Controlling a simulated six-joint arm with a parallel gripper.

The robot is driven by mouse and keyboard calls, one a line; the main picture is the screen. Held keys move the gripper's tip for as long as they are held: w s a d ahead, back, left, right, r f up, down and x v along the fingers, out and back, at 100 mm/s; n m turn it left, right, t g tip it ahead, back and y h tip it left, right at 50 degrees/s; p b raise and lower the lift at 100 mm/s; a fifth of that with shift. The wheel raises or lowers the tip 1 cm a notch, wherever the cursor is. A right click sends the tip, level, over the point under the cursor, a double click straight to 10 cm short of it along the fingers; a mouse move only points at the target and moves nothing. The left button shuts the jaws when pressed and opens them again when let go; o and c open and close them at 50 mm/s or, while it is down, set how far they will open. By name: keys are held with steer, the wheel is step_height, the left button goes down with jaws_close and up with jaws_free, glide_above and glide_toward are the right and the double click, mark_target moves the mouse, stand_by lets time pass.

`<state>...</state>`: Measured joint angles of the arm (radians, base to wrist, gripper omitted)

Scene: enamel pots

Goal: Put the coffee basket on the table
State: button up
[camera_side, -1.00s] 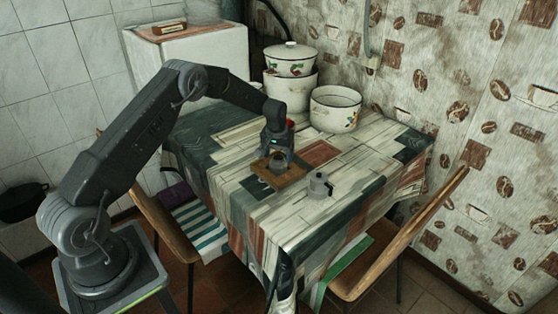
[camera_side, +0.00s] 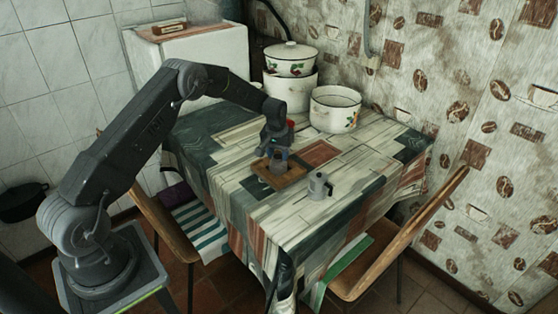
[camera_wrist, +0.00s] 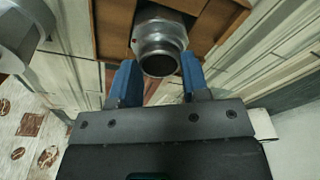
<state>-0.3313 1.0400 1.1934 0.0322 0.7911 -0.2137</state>
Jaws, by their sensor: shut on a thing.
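My gripper (camera_side: 277,149) is above the small wooden tray (camera_side: 295,177) on the table (camera_side: 235,192). In the wrist view its blue fingers (camera_wrist: 160,80) stand on either side of the round metal coffee basket (camera_wrist: 160,62), shut on it. The grey metal coffee pot base (camera_wrist: 157,20) is behind the basket in that view and stands on the tray. In the side view the base (camera_side: 278,168) is directly under the fingers. I cannot tell whether the basket is fully clear of the base.
The pot's upper part (camera_side: 319,186) stands on the table right of the tray and also shows in the wrist view (camera_wrist: 22,35). White enamel pots (camera_side: 336,110) stand at the back. The table's front and right areas are clear. Chairs flank the table.

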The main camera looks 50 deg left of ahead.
mark_target(279, 155)
steer(key=shift+r, duration=2.1)
steer(key=s+d+r, duration=0.2)
steer(key=s, duration=1.6)
steer(key=w+d+f, duration=0.2)
steer(key=d, duration=0.1)
steer(key=w+d+f, duration=0.2)
steer(key=d, duration=0.1)
steer(key=w+d+f, duration=0.2)
steer(key=d, duration=0.1)
steer(key=shift+d+f, duration=0.2)
steer(key=shift+d, duration=0.1)
steer(key=shift+f, duration=2.05)
steer(key=shift+f, duration=0.1)
